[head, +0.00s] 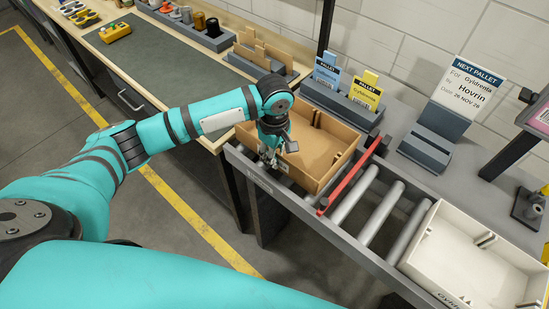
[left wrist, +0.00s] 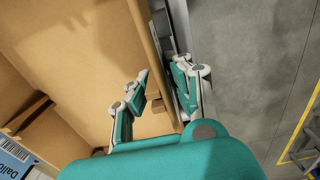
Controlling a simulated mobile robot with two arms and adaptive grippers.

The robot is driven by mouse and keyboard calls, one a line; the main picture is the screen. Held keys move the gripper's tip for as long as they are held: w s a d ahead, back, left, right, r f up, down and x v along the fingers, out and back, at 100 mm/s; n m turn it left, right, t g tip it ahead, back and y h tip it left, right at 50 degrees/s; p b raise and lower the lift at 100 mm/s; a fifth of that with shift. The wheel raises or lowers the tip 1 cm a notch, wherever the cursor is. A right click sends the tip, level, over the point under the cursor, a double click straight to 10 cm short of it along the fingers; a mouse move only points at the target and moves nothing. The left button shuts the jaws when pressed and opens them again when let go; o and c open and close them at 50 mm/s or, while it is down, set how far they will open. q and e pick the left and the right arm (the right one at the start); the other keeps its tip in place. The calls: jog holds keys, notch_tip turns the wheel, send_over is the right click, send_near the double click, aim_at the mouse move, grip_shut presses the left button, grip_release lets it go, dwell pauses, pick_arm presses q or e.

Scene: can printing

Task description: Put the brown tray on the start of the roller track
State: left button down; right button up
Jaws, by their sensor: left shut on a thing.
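The brown tray (head: 322,152) is an open box at the left end of the roller track (head: 352,212), left of the red bar. It looks level; I cannot tell whether its underside touches the rollers. My left gripper (head: 272,158) is at the tray's near left wall. In the left wrist view the brown tray (left wrist: 75,60) fills the left side, and the left gripper (left wrist: 161,72) has one finger inside the wall and one outside, shut on that wall. The fingers hide part of the wall. My right gripper is not in view.
A red bar (head: 350,180) crosses the track right of the brown tray. A white tray (head: 470,262) sits farther right. Behind stand a dark holder with pallet cards (head: 342,104) and a "Next Pallet" sign (head: 468,84). A workbench (head: 150,62) adjoins the track's left end.

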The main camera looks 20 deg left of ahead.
pick_arm(q)
jog(key=shift+f, duration=1.25)
jog(key=c, duration=1.3)
grip_release()
jog(key=shift+s, duration=0.1)
jog(key=shift+c, duration=0.2)
jog(key=shift+o, duration=0.5)
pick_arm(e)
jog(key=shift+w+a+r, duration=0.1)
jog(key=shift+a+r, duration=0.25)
pick_arm(q)
jog(key=shift+r, duration=0.1)
notch_tip(320, 180, up, 12)
jog(key=b, duration=0.1)
jog(key=shift+b, duration=0.3)
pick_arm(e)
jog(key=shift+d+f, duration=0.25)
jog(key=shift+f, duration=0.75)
pick_arm(q)
jog(key=shift+s, duration=0.1)
